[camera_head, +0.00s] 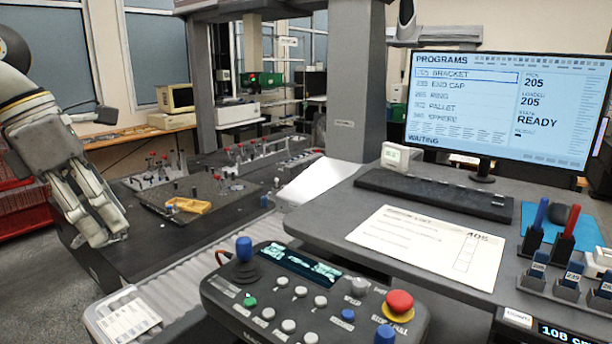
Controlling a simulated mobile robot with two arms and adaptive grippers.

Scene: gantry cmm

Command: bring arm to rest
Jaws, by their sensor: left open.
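My left gripper (106,236) is at the left of the head view, pointing down. Its fingers are apart and nothing shows between them. It hangs near the left front edge of the dark machine bed (150,255). My left arm comes in from the upper left edge of the picture. My right gripper is not in this view.
A control box (315,306) with a joystick and red stop button stands at the front. Red crates (22,208) stand far left.

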